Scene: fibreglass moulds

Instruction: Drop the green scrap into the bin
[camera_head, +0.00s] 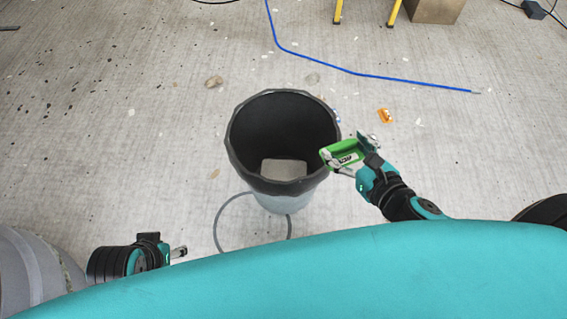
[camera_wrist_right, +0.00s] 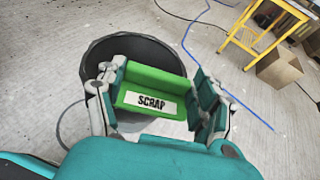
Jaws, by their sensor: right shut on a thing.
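The green scrap (camera_head: 345,152) is a small green piece with a white label reading SCRAP. My right gripper (camera_head: 350,156) is shut on it and holds it up beside the right rim of the bin. In the right wrist view the scrap (camera_wrist_right: 150,90) sits between the two fingers, with the bin (camera_wrist_right: 98,60) behind and below it. The bin (camera_head: 270,190) is round and dark inside, with a black rim and a pale object at its bottom. My left gripper (camera_head: 180,252) is at the lower left, away from the bin; its fingers are too small to read.
A blue cable (camera_head: 350,71) runs along the floor behind the bin. A grey hose (camera_head: 216,225) loops at the bin's base. An orange piece (camera_head: 385,115) lies on the floor to the right. Yellow legs (camera_head: 393,14) and a brown box (camera_head: 436,10) stand at the back.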

